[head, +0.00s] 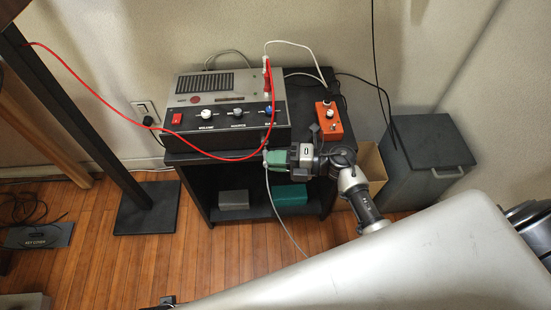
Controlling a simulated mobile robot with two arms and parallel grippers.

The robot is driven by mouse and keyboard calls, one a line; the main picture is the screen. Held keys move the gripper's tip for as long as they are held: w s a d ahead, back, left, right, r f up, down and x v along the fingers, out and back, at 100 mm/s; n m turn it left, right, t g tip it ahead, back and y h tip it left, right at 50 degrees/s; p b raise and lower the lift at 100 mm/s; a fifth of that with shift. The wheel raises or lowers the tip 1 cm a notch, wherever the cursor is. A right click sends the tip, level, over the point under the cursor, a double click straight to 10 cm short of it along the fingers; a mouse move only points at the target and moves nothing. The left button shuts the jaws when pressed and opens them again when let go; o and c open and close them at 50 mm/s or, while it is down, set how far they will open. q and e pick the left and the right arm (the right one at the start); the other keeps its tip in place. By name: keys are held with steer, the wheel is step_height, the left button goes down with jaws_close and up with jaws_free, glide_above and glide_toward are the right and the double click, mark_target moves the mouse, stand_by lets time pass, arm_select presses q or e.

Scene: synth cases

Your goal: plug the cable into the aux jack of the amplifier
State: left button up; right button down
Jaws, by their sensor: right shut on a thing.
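The amplifier (212,99) is a silver and black box on top of a black shelf unit. Its front has a red switch, several knobs and printed labels too small to read surely; I cannot make out the aux jack. My right gripper (272,157), with green fingers, is shut just below and in front of the amplifier's front right corner. A thin pale cable (275,212) hangs from its fingertips toward the floor. The cable's plug is mostly hidden by the fingers, and I cannot tell whether it touches the amplifier. My left gripper is not in view.
A red cable (95,97) loops in from the left across the amplifier's front. A white cable (292,43) runs behind its right side. An orange box (332,122) with knobs stands right of it. A grey bin (432,165) and a cardboard box (371,166) stand at right.

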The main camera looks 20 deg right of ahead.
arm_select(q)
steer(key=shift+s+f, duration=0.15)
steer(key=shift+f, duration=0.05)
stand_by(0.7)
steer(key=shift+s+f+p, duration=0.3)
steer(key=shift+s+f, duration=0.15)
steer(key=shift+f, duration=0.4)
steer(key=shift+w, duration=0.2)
